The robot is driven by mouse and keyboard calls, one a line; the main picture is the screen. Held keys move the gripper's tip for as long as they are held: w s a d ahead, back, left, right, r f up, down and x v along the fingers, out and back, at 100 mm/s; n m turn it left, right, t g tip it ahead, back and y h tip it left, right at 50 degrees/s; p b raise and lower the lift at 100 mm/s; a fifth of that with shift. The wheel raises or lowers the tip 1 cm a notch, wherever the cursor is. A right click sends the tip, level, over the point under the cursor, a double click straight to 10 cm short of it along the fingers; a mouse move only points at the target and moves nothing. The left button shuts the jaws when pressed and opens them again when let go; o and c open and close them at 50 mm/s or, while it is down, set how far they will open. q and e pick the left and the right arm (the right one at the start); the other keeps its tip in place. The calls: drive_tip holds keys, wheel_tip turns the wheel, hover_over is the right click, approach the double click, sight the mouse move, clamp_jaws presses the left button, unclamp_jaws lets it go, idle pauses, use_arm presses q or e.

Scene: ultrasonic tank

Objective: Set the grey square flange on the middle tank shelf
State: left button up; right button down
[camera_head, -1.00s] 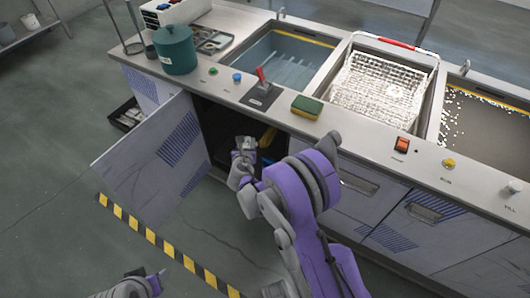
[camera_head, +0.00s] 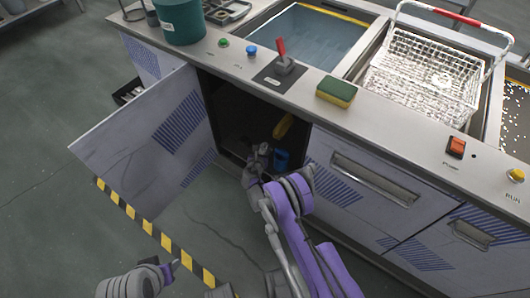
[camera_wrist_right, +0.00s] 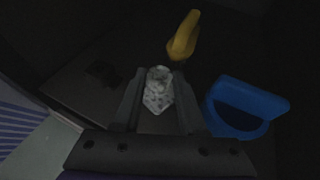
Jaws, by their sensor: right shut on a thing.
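My right gripper (camera_head: 262,152) reaches into the dark opening of the cabinet under the tanks. In the right wrist view, my right gripper (camera_wrist_right: 158,100) is shut on a mottled pale grey piece, the grey square flange (camera_wrist_right: 158,88), held between its fingers. A dark flat shelf surface (camera_wrist_right: 75,95) lies below and left of it; I cannot tell which level it is. I cannot tell if the flange touches it. My left gripper (camera_head: 172,268) is low over the floor at the bottom left, away from the cabinet; its jaws are unclear.
A blue container (camera_wrist_right: 240,105) is close right of the gripper, and a yellow object (camera_wrist_right: 184,38) is just beyond. The open cabinet door (camera_head: 150,135) stands left of my right arm. A sponge (camera_head: 336,92) and wire basket (camera_head: 425,80) are above.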

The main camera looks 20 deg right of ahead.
sight(263, 153)
drive_tip(key=shift+f+b, duration=0.4)
drive_tip(key=shift+f, duration=1.75)
drive_tip(key=shift+f, duration=0.15)
drive_tip(key=shift+c, duration=2.3)
unclamp_jaws()
